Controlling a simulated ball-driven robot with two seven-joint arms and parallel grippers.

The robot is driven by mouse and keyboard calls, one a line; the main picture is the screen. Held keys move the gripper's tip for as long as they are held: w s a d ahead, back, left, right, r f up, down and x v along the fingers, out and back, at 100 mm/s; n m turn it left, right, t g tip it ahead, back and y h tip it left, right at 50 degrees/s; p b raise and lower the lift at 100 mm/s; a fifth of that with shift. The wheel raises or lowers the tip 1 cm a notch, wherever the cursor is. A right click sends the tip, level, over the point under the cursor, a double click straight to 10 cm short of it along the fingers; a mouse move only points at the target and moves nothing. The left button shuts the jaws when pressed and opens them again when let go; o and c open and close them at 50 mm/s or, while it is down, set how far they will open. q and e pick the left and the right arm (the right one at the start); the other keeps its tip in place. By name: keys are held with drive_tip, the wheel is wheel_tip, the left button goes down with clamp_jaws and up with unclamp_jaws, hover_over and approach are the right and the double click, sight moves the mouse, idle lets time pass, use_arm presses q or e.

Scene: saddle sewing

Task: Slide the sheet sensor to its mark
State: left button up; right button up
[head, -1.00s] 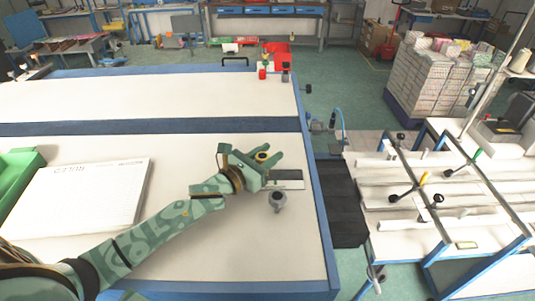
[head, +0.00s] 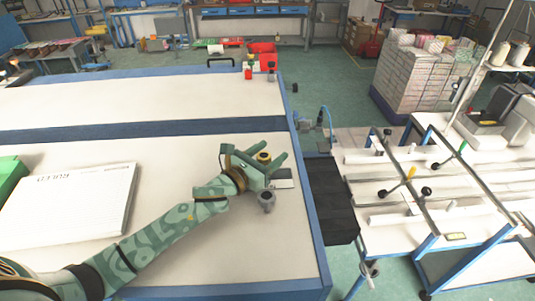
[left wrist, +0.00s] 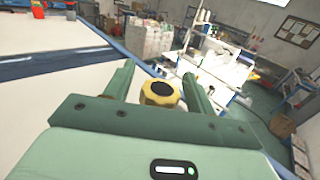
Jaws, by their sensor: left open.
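A yellow knob with a dark top (head: 263,157), seemingly part of the sheet sensor, stands near the table's right edge. My left gripper (head: 281,164) is open around it, one finger on each side. The knob also shows between the open fingers in the left wrist view (left wrist: 160,93); I cannot tell whether they touch it. A small dark-and-light plate (head: 283,181) lies just beyond the fingers, partly hidden by them; I cannot tell whether it carries the mark. My right gripper is in neither view.
A grey round fitting (head: 267,200) stands just in front of the left gripper. A white printed pad (head: 75,205) and a green bin (head: 11,175) are at the left. A frame with rails and knobbed levers (head: 430,190) stands right of the table.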

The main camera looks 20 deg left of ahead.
use_arm(q)
drive_tip(key=shift+s, duration=0.1)
drive_tip(key=b+v, duration=0.2)
drive_tip(key=v, duration=0.5)
drive_tip(key=b+v, duration=0.2)
drive_tip(key=v, duration=0.5)
drive_tip(key=shift+s+a+f, duration=0.15)
drive_tip(key=shift+s+f, duration=0.05)
drive_tip(key=shift+s, duration=0.05)
drive_tip(key=shift+v, duration=0.8)
drive_tip(key=shift+r, duration=0.1)
